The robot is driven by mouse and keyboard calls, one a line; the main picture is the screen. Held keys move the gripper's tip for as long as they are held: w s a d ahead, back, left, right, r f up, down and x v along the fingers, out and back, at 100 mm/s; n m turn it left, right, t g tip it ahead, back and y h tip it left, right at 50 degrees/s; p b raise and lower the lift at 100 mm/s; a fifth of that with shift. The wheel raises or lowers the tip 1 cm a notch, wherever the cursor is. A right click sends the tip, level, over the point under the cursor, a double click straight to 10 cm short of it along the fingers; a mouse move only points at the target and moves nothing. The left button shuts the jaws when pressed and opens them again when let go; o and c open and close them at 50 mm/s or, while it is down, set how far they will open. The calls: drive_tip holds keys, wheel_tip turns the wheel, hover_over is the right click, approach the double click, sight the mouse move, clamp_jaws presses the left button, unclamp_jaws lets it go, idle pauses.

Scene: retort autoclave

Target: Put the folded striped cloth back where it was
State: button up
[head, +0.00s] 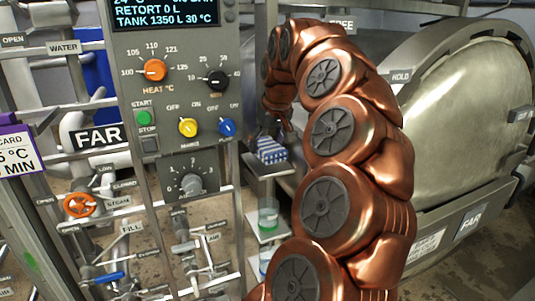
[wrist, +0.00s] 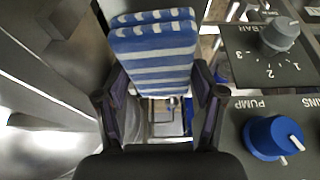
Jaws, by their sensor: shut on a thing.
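The folded striped cloth (head: 271,150) is blue and white and shows in the head view just right of the control panel, over a small shelf (head: 268,167). It also shows in the wrist view (wrist: 155,65), where it fills the space between the two fingers. My gripper (wrist: 160,105) is shut on the cloth from both sides. In the head view my copper-coloured arm hides most of the gripper. I cannot tell whether the cloth touches the shelf.
The control panel (head: 200,50) with knobs stands close left of the cloth. The blue PUMP knob (wrist: 272,137) is near my right finger in the wrist view. A green-banded container (head: 268,215) stands on a lower shelf. The large retort door (head: 480,120) is at the right.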

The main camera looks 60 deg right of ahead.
drive_tip(key=shift+d+f, duration=0.15)
drive_tip(key=shift+f, duration=1.3)
drive_tip(key=o, duration=1.3)
drive_tip(key=shift+r, duration=0.1)
drive_tip(key=shift+r+b, duration=0.3)
drive_tip(key=shift+r, duration=0.1)
drive_tip(key=shift+b+v, duration=1.1)
drive_tip(key=shift+v, duration=4.5)
drive_tip(key=shift+s, duration=0.1)
